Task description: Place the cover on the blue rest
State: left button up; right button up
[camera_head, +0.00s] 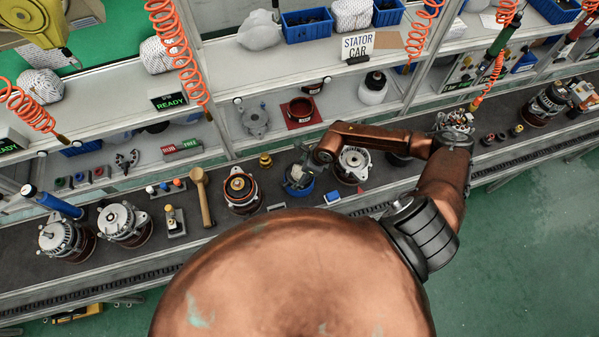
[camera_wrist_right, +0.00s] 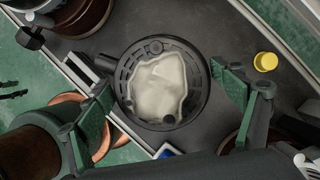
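The cover (camera_wrist_right: 188,107) is a round dark grey piece with a pale cream middle and a lug at its upper left. In the head view the right gripper (camera_head: 298,172) points down over the blue rest (camera_head: 299,194), a round blue piece on the dark bench. The rest is mostly hidden under the gripper and cover. I cannot tell whether the cover touches it. My left gripper is not in view.
An alternator with a copper winding (camera_head: 241,190) stands left of the rest, and another alternator (camera_head: 353,162) stands close on the right. A yellow brass part (camera_head: 265,160) lies behind. A wooden mallet (camera_head: 202,195) lies further left. Shelves rise behind the bench.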

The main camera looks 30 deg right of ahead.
jog(key=shift+o, duration=1.3)
jog(key=shift+r, duration=0.2)
jog(key=b+v, duration=0.2)
jog(key=v, duration=1)
jog(key=shift+b, duration=0.3)
jog(key=shift+f, duration=0.1)
